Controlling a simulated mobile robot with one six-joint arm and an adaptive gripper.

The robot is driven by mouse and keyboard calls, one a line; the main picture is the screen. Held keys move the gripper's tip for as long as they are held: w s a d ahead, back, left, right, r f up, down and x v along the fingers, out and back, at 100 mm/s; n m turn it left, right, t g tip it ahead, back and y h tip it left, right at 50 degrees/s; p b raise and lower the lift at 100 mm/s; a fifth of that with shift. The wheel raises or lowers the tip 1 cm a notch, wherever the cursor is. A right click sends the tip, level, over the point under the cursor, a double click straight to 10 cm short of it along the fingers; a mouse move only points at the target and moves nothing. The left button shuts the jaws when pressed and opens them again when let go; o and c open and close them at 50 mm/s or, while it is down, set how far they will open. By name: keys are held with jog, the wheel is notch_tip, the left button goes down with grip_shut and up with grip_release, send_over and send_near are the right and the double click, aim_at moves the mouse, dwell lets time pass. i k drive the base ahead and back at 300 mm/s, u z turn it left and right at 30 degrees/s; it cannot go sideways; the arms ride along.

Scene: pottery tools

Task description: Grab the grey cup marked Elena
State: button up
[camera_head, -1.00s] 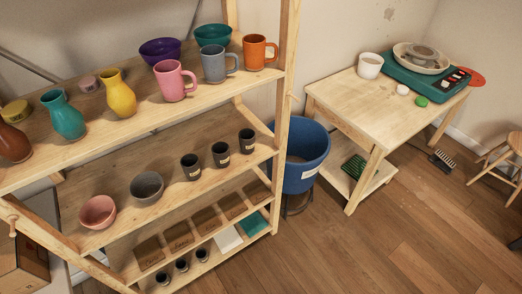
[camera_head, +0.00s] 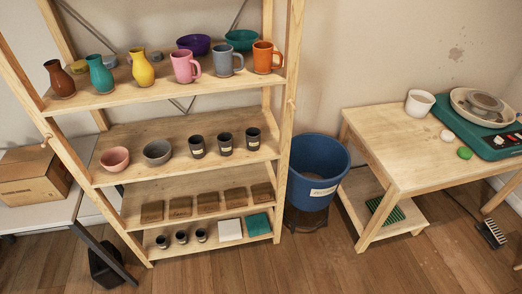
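Several cups stand on the wooden shelf unit (camera_head: 130,99). On the top shelf, a grey mug (camera_head: 225,61) stands between a pink mug (camera_head: 184,67) and an orange mug (camera_head: 264,58). On the second shelf, three dark grey cups with small pale labels stand in a row: a left one (camera_head: 197,146), a middle one (camera_head: 225,143) and a right one (camera_head: 253,138). The labels are too small to read, so I cannot tell which cup says Elena. Three smaller dark cups (camera_head: 181,237) stand on the bottom shelf. My gripper is not in view.
Vases (camera_head: 101,74) and bowls (camera_head: 157,151) share the shelves. A blue bin (camera_head: 318,175) stands right of the unit, beside a wooden table (camera_head: 385,135) with a pottery wheel. A cardboard box (camera_head: 32,174) sits on a table at left. Floor shows in front.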

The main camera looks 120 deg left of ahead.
aim_at(253, 134)
jog(key=i, duration=0.35)
jog(key=z, duration=0.15)
jog(key=k, duration=0.1)
jog(key=u, duration=3.45)
jog(key=i, duration=0.55)
